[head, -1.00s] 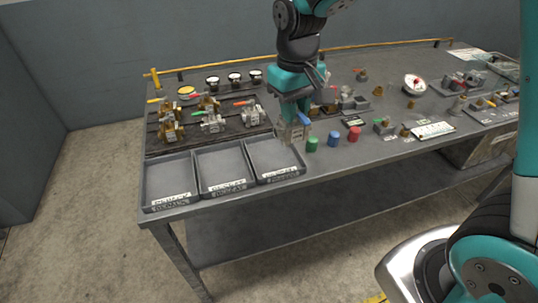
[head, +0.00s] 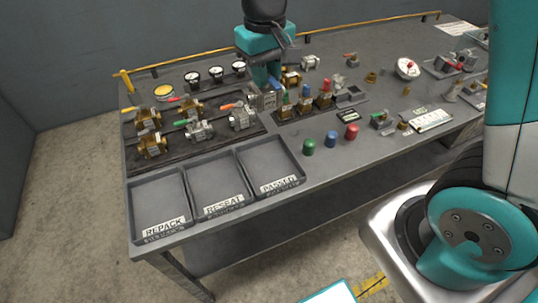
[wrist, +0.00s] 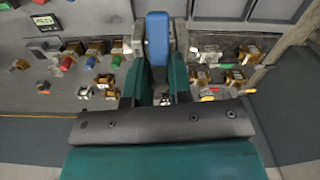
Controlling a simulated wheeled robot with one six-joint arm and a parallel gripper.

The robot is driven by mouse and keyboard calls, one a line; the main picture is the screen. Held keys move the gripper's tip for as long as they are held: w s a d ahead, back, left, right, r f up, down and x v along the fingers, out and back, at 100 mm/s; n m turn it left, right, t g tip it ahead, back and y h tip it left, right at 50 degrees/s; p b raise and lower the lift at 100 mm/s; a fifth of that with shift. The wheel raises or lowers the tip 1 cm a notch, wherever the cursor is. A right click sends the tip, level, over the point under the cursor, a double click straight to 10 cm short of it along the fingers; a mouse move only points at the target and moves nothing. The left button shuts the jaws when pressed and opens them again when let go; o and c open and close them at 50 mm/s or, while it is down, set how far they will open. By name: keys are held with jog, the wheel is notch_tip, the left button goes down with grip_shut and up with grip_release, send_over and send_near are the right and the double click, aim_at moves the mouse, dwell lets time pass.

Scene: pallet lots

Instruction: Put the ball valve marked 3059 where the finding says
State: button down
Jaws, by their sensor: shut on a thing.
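My gripper (head: 266,84) is shut on a silver valve (head: 264,101) with a blue lever, held over the bench at the right end of the dark valve board. In the wrist view my gripper (wrist: 157,76) has the blue lever (wrist: 158,38) between its fingers. The number on this valve cannot be read. Three grey trays line the front left of the bench: REPACK (head: 160,183), RESEAT (head: 212,173) and PASSED (head: 266,152). All three are empty. No legible finding shows in these views.
Several valves with red, orange and yellow levers stand on the dark board (head: 190,145). Gauges (head: 216,74) stand behind. Green (head: 309,147), blue (head: 331,139) and red (head: 352,131) caps stand right of the trays. Small bottles with coloured tops (head: 305,102) stand right of my gripper.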

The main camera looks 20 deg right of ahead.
aim_at(266, 106)
notch_tip(266, 106, down, 20)
jog(key=shift+r+p, duration=0.1)
jog(key=shift+p, duration=1.15)
jog(key=shift+f, duration=0.25)
jog(key=c, duration=1)
grip_release()
jog(key=shift+c, duration=0.2)
jog(key=shift+r, duration=0.1)
jog(key=shift+r, duration=0.1)
notch_tip(266, 106, up, 12)
jog(key=b, duration=0.2)
jog(key=shift+b, duration=0.35)
jog(key=s+a+r+n+y, duration=0.2)
jog(key=s+r, duration=0.5)
jog(key=s, duration=0.3)
jog(key=s+a+r+n+y, duration=0.2)
jog(key=s+r, duration=0.5)
jog(key=s, duration=0.4)
jog(key=shift+a+r+n, duration=0.35)
jog(key=shift+n, duration=0.25)
